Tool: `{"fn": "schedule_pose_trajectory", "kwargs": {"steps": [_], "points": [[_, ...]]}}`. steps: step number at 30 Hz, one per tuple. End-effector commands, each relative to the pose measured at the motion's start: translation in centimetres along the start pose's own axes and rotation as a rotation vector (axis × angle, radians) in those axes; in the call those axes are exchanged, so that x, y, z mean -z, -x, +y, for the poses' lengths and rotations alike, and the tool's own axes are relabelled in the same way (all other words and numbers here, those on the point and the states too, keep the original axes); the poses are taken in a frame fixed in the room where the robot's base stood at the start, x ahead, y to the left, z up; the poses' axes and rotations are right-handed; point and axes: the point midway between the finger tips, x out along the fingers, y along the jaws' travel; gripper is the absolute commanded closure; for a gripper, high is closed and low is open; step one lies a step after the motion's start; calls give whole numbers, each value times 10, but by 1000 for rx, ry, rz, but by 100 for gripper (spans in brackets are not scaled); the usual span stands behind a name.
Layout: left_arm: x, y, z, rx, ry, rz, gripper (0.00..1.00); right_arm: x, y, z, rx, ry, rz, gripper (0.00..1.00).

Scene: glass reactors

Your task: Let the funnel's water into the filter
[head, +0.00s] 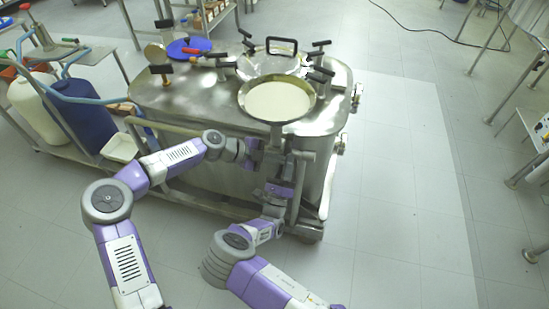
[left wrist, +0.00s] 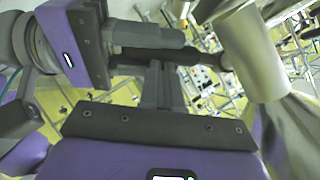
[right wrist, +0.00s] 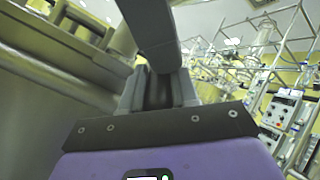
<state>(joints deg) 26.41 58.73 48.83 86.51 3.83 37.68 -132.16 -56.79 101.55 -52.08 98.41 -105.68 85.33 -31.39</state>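The funnel (head: 243,106) is a round metal bowl with a pale, cream inner surface; I cannot tell a water level in it. It sits at the front edge of the steel filter vessel (head: 180,100). My left gripper (head: 254,152) is just below the funnel, at the vessel's front side. My right gripper (head: 283,184) is lower, close beside it. In the left wrist view a dark bar (left wrist: 205,57) runs from my right gripper's fingers (left wrist: 150,35) to a metal pipe (left wrist: 258,60).
Several black-handled clamps and a lid handle (head: 282,45) stand on the vessel top. A cart with a blue drum (head: 82,115) and a white drum (head: 38,105) stands at the left.

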Motion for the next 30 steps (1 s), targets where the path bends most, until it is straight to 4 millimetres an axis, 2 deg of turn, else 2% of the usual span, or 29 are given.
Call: {"fn": "schedule_pose_trajectory", "kwargs": {"steps": [1,4,17,23,30], "points": [[-7,-5,6,-3,7,-10,100,-9,0,-3,17,-5,-25,62],[-6,-5,6,-4,8,-8,100,-9,-1,-3,18,-6,-25,48],[-4,-3,5,-4,9,-2,100,-6,2,-3,16,-2,-18,48],[-3,-3,4,-2,9,-3,100,-5,31,-1,10,0,-19,48],[-3,-2,4,-1,9,-3,100,-6,83,0,10,-2,-23,48]]}}
